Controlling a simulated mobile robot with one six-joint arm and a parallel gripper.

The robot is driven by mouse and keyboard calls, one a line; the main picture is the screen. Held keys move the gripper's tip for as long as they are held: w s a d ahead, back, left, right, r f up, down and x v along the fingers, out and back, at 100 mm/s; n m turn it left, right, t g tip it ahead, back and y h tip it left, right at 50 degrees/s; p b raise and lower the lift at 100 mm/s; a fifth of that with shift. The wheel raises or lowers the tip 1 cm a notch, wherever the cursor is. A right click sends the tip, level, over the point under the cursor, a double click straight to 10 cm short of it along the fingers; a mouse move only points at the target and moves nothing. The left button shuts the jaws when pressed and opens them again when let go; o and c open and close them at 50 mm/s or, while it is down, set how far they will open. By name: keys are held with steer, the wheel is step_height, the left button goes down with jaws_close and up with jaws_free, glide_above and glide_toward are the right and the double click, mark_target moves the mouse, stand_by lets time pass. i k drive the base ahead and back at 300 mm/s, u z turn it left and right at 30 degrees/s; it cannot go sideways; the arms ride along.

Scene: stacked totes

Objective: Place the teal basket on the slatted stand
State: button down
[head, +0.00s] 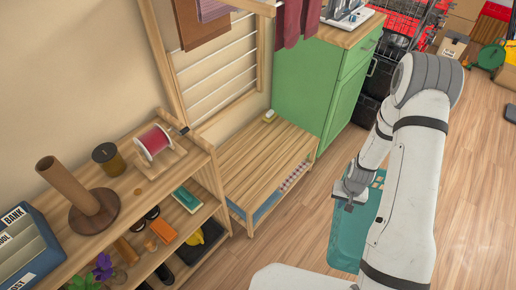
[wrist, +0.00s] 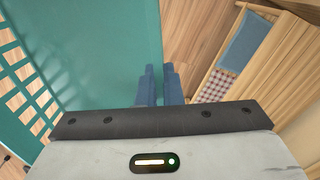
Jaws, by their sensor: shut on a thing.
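The teal basket (head: 345,238) hangs from my gripper (head: 352,192), beside the slatted stand and to its right. My arm hides part of it. In the wrist view the basket (wrist: 105,45) fills the upper left, with a grid of openings in its left wall. My gripper's blue fingers (wrist: 160,85) are close together at its edge, shut on it. The slatted stand (head: 265,160) is a low wooden bench against the wall. Its top is mostly bare, with a small pale item (head: 269,116) at the back. The stand (wrist: 285,65) shows at the right in the wrist view.
A green cabinet (head: 315,85) stands just behind the stand. A wooden shelf (head: 145,185) with a red spool (head: 154,141) and several small things is at the left. Cloths hang above the stand. Wooden floor (head: 290,232) is clear in front of the stand.

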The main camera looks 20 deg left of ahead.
mark_target(266, 157)
steer(key=i, duration=1.1)
steer(key=z, duration=0.1)
